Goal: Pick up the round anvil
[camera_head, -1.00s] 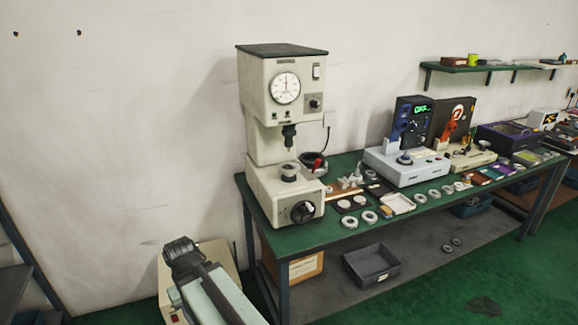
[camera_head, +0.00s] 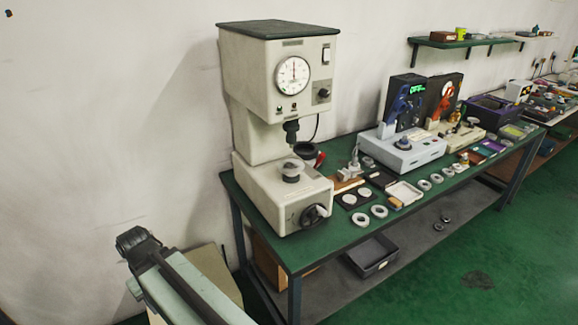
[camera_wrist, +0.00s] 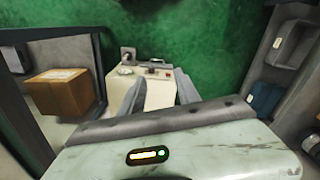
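The piece I take for the round anvil (camera_head: 292,172) is a small pale disc on a dark stub. It sits on the lower body of the cream bench tester (camera_head: 275,202), under its dark spindle (camera_head: 291,131). My gripper (camera_wrist: 160,90) shows in the wrist view with its two grey fingers apart and nothing visible between them. It points down toward the floor, well away from the anvil. The anvil is not seen in the wrist view. In the head view my arm is low at the left, and I cannot make out the fingers.
The tester stands at the near left end of a green bench (camera_head: 330,240). Several metal rings (camera_head: 379,211), a white tray (camera_head: 404,191) and a grey-blue instrument (camera_head: 405,150) lie to its right. A cardboard box (camera_wrist: 62,92) and a dark bin (camera_head: 372,255) are below. Green floor is open at right.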

